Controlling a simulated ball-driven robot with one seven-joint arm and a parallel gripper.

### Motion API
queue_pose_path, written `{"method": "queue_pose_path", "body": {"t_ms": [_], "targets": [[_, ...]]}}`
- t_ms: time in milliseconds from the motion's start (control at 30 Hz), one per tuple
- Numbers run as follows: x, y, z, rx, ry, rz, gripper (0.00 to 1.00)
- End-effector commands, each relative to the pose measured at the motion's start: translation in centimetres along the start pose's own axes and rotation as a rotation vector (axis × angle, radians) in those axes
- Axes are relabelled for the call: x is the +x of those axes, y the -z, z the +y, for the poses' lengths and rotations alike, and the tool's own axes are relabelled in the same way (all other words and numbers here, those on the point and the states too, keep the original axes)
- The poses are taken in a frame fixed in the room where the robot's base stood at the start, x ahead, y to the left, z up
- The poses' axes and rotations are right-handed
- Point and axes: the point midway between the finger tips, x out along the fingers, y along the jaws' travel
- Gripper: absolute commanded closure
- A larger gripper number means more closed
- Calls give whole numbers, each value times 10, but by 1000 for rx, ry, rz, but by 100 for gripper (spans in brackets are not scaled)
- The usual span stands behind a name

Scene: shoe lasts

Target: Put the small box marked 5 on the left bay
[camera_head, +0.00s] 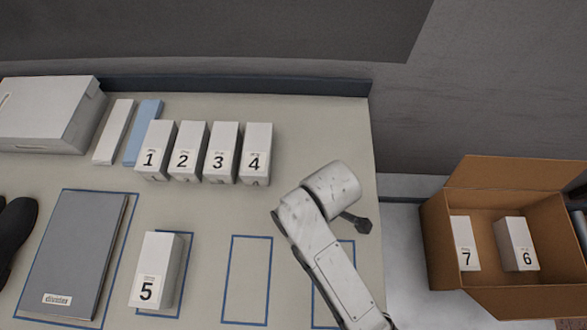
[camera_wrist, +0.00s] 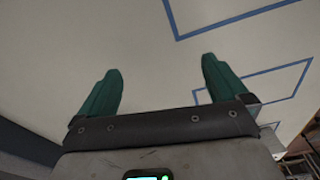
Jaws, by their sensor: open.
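The small white box marked 5 (camera_head: 150,270) stands upright at the blue-outlined left bay (camera_head: 181,312). The outline shows along its right and front; the box hides the left side, so I cannot tell whether its base is fully inside. My gripper (camera_wrist: 160,65) is open and empty in the wrist view, its two green fingers apart over bare table and blue lines. In the head view only a dark part of my gripper (camera_head: 357,222) shows beyond my arm, to the right of box 5 and apart from it.
Boxes 1 (camera_head: 150,159), 2 (camera_head: 184,160), 3 (camera_head: 218,161) and 4 (camera_head: 254,162) stand in a row behind. The middle bay (camera_head: 227,280) is empty. A grey divider box (camera_head: 75,250) lies left. Boxes 7 (camera_head: 466,257) and 6 (camera_head: 525,258) are in a cardboard carton (camera_head: 500,300).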

Motion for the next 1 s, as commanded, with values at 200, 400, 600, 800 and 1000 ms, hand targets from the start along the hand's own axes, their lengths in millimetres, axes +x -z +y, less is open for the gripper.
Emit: {"method": "queue_pose_path", "body": {"t_ms": [200,400,600,800,1000], "targets": [[-9,-166,-24,823,-69,-11,0],[-26,-237,-59,1253,-126,-15,0],[-31,-251,-68,1353,-142,-16,0],[-30,-250,-67,1350,-141,-16,0],[-30,-250,-67,1348,-141,-16,0]]}}
